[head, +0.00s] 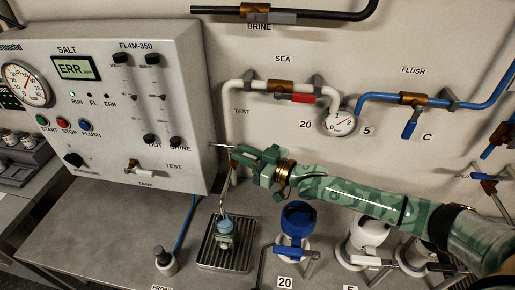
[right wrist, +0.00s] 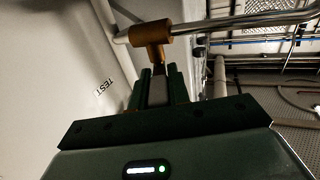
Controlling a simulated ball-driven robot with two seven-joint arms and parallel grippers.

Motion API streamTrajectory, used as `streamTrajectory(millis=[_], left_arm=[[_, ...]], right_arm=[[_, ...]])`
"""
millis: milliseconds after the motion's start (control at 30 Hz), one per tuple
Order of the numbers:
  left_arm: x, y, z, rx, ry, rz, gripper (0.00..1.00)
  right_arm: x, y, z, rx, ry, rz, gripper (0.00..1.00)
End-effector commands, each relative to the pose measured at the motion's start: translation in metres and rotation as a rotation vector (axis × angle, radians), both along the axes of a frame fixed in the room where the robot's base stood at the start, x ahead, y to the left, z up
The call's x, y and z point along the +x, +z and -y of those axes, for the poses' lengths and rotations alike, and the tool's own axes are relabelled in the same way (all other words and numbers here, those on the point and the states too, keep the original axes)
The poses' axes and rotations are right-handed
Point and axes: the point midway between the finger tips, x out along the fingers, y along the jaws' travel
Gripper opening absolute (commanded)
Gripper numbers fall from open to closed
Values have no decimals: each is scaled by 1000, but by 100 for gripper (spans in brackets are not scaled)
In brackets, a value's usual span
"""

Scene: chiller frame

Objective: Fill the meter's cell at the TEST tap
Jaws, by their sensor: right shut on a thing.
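My right gripper (head: 238,155) is at the TEST pipe, in front of the wall and just right of the panel. In the right wrist view its fingers (right wrist: 156,92) are closed around a grey lever below a brass valve body (right wrist: 152,33). In the head view the gripper hides most of this tap. A thin curved spout (head: 225,195) comes down below it. A small blue-grey device (head: 225,229), apparently the meter, stands upright on the slotted drip tray (head: 205,259) under the spout. I cannot see water or the cell's level. My left gripper is not in view.
The SALT panel (head: 185,100) stands at left, its display (head: 76,68) reading ERR. A probe holder (head: 165,261) is left of the tray. A blue-topped filter (head: 298,216) is right of it, below my right arm. Bare bench (head: 110,235) lies at front left.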

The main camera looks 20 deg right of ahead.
Motion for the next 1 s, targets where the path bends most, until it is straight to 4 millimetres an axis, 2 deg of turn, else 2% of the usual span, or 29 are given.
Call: streamTrajectory(millis=[233, 267, 333, 667, 767, 867, 1000], left_arm=[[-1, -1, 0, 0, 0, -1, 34], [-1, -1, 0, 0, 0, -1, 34], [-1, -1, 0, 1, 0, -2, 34], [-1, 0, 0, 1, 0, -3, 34], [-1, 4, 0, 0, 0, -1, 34], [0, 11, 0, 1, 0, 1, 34], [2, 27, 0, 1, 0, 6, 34]], right_arm=[[1, 0, 0, 0, -1, 2, 0], [1, 0, 0, 0, -1, 2, 21], [1, 0, 0, 0, -1, 2, 40], [0, 3, 0, 0, 0, 2, 40], [1, 15, 0, 2, 1, 5, 40], [1, 37, 0, 0, 0, 8, 40], [-27, 68, -8, 5, 2, 3, 40]])
